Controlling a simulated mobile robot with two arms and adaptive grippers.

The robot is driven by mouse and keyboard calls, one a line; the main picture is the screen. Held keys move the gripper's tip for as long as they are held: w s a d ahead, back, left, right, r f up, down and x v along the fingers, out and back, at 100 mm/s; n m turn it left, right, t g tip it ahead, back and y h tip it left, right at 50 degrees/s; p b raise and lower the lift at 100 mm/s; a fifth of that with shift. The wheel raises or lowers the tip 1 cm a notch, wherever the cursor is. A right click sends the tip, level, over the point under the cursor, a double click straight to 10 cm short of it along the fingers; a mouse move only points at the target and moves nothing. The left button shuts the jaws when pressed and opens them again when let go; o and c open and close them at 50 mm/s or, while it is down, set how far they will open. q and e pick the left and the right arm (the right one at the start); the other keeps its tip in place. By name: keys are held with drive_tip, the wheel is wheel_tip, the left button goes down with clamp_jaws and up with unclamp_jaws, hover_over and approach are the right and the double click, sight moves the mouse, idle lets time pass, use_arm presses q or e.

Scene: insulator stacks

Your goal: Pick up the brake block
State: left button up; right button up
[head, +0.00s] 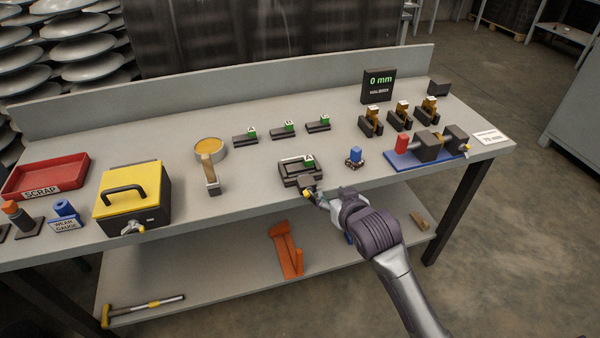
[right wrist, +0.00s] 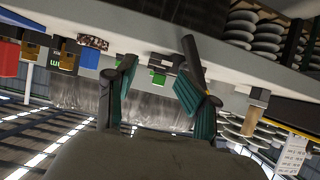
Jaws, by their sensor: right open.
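Several dark blocks could be the brake block; I cannot tell which one is meant. My right gripper (head: 320,196) is just in front of this fixture; contact cannot be told. In the right wrist view my right gripper (right wrist: 158,62) is open, with nothing between its fingers. My left gripper is out of view.
Three brown-and-black pieces (head: 400,115) stand below a "0 mm" display (head: 378,86).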

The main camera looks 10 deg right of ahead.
wheel_tip(320, 180, up, 6)
drive_tip(key=a+t, duration=0.1)
approach(309, 158)
drive_tip(key=x, duration=0.3)
drive_tip(key=shift+d+f+b, duration=0.2)
drive_tip(key=shift+f+b, duration=0.1)
drive_tip(key=shift+x, duration=0.9)
drive_tip(key=x, duration=0.4)
drive_tip(key=shift+w+a+r, duration=0.1)
drive_tip(key=shift+w+a, duration=0.1)
drive_tip(key=shift+a, duration=0.05)
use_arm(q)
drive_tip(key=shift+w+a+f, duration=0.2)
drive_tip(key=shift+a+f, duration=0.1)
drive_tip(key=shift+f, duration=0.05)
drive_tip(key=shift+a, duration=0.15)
use_arm(e)
drive_tip(key=shift+r, duration=0.1)
clamp_jaws()
